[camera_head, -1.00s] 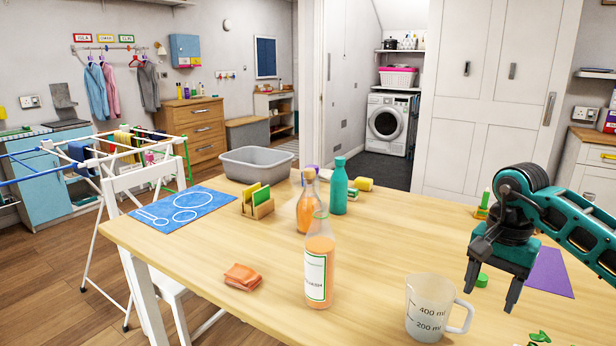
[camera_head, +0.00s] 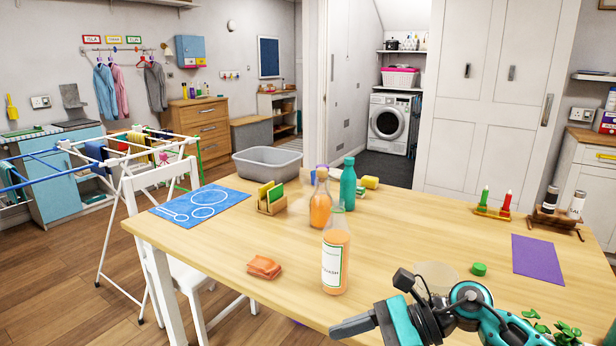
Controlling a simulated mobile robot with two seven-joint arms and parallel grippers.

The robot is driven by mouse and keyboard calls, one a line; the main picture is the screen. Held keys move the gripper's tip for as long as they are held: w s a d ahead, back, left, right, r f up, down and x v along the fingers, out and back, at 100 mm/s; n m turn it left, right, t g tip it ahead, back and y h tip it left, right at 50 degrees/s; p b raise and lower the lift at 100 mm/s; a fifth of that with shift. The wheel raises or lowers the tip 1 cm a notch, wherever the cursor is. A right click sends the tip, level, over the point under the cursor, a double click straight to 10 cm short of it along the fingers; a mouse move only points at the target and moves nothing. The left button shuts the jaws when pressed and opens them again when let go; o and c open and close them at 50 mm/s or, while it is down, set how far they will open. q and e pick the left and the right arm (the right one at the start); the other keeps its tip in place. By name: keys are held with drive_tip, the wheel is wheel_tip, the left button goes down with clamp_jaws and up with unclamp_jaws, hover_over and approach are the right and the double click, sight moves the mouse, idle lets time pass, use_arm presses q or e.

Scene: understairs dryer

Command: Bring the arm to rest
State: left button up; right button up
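My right arm comes in from the lower right. Its teal and black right gripper (camera_head: 352,326) points left, low over the front edge of the table (camera_head: 240,262). The fingers show side-on, so I cannot tell whether they are open or shut; no object shows at their tips. My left arm and gripper are not in view.
A measuring jug (camera_head: 436,276) is partly hidden behind my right arm. A labelled bottle of orange liquid (camera_head: 335,262) stands near the gripper. A green cap (camera_head: 479,269), purple sheet (camera_head: 538,259) and orange cloth (camera_head: 264,267) lie on the table. A chair (camera_head: 185,250) stands at left.

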wheel_tip(320, 180, up, 4)
drive_tip(key=a+r+m+t+y+p, duration=0.1)
drive_tip(key=a+m+t+y+p, duration=0.15)
drive_tip(key=m+t+y, duration=0.85)
drive_tip(key=s+d+f+m+t+h+p, duration=0.1)
drive_tip(key=s+d+f+m+t+h, duration=0.25)
drive_tip(key=m+h, duration=0.85)
drive_tip(key=d+f+m+t+h+p, duration=0.15)
drive_tip(key=d+f+m+h, duration=0.4)
drive_tip(key=m, duration=1.25)
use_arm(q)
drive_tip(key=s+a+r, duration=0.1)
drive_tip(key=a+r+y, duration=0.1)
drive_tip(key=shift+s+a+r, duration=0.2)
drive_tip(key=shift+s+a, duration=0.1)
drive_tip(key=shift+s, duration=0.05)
use_arm(e)
drive_tip(key=s+d+f+m+g+h, duration=0.4)
drive_tip(key=s+f+m+g, duration=0.1)
drive_tip(key=s+f+m, duration=0.5)
drive_tip(key=shift+s+d+f+m+h, duration=0.25)
drive_tip(key=shift+s+d+m+h, duration=0.15)
drive_tip(key=shift+m, duration=0.3)
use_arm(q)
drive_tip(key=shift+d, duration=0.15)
